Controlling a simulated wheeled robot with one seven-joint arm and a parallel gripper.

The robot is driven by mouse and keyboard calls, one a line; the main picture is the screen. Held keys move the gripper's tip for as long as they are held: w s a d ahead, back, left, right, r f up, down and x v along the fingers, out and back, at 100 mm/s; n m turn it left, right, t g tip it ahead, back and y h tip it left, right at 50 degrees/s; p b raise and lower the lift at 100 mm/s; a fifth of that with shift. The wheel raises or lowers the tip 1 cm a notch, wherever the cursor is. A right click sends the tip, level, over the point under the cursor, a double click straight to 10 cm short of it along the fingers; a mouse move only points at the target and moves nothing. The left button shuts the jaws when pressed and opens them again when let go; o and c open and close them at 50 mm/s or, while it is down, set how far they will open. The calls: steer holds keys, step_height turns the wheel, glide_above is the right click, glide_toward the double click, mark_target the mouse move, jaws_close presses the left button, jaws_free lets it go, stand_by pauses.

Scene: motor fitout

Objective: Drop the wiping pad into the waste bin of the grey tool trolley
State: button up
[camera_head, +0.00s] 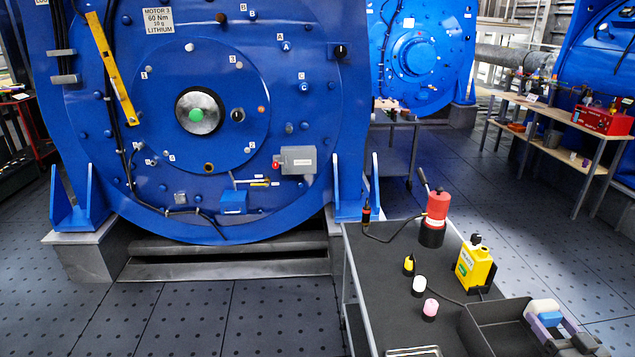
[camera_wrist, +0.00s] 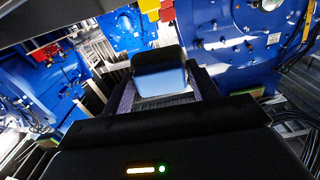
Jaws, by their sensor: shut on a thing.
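The wiping pad (camera_head: 550,319), blue with a whitish part, is held between the purple-grey fingers of my gripper (camera_head: 546,314) at the lower right of the head view. In the wrist view the pad (camera_wrist: 160,78) sits between the two fingers (camera_wrist: 161,92), with a dark upper part and a pale blue face. A dark open-topped box (camera_head: 480,334), apparently the waste bin, is at the right front of the grey tool trolley (camera_head: 385,272). My gripper is at the box's right side, seemingly above its rim. The exact height is unclear, and the box's inside is partly hidden.
On the trolley stand a red cylinder with a lever (camera_head: 435,218), a yellow box (camera_head: 474,268), a yellow bottle (camera_head: 409,264), a white bottle (camera_head: 419,286) and a pink-topped bottle (camera_head: 431,308). A large blue motor (camera_head: 300,60) stands behind. Dark floor lies right of the trolley.

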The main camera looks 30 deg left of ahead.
steer(key=shift+f, duration=0.6)
steer(key=o, duration=1)
steer(key=shift+d, duration=0.1)
steer(key=p+v, duration=0.1)
steer(key=v, duration=1.6)
steer(key=shift+s, duration=0.15)
steer(key=shift+r, duration=0.1)
